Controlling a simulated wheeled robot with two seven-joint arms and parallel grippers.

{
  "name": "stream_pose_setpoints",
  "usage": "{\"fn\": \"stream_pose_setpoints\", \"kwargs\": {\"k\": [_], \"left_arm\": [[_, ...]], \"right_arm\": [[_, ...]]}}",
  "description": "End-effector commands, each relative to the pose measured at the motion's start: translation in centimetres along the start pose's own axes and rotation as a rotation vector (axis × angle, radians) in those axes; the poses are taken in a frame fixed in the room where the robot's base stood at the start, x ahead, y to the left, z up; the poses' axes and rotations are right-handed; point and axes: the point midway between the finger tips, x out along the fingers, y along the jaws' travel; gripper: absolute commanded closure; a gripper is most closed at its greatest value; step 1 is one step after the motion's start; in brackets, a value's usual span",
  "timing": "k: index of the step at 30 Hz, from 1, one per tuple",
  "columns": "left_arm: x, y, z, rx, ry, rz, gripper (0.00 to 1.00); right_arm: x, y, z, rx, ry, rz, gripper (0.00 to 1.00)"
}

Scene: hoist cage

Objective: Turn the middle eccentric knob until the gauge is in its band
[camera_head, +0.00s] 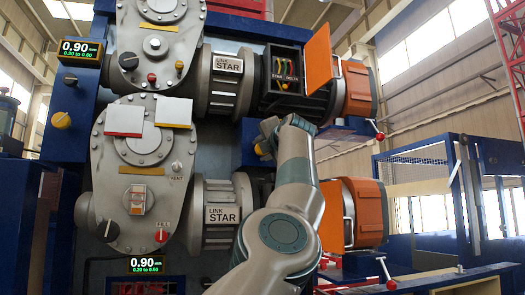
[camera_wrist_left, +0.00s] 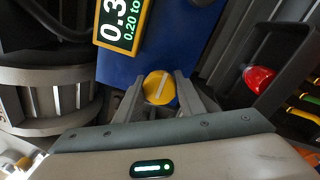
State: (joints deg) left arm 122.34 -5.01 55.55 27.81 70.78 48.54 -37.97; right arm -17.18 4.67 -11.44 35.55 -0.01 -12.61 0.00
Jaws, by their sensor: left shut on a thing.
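The yellow eccentric knob (camera_wrist_left: 159,87) has a pale line across its face and sits on a blue panel in the left wrist view. My left gripper (camera_wrist_left: 158,92) is shut on it, with one finger on each side. Next to it is a yellow-framed gauge (camera_wrist_left: 122,20) that reads 0.3 and a cut-off digit, with a band starting at 0.20. In the head view a yellow bit of this knob (camera_head: 262,148) seems to show beside my left gripper (camera_head: 270,134), whose fingers are mostly hidden by my arm. My right gripper is not in view.
Two other gauges, upper left (camera_head: 80,50) and lower (camera_head: 146,264), both read 0.90. Another yellow knob (camera_head: 61,120) sits at the left. An open box with wires (camera_head: 286,78) and an orange flap (camera_head: 318,46) are above my arm; orange housings (camera_head: 370,210) stand to the right.

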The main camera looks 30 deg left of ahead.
Motion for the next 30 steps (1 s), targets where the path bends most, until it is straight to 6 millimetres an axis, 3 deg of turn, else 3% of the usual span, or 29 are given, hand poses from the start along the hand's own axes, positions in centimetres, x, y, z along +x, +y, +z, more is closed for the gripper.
{"fn": "stream_pose_setpoints", "kwargs": {"k": [5,6,8,22,30], "left_arm": [[0.0,0.2,0.0,-0.002,0.000,0.003,0.87],[0.0,0.2,0.0,-0.002,0.000,0.003,0.57],[0.0,0.2,0.0,-0.002,0.000,0.003,0.46],[-0.5,0.0,-0.1,-0.003,0.000,0.002,0.46],[-3.0,-0.3,-0.2,-0.004,-0.002,0.002,0.46]], "right_arm": [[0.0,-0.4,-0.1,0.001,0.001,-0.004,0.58],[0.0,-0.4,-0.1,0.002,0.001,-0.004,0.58],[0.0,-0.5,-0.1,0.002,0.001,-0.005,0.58],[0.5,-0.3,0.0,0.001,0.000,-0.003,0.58],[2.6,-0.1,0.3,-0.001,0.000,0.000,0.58]]}}
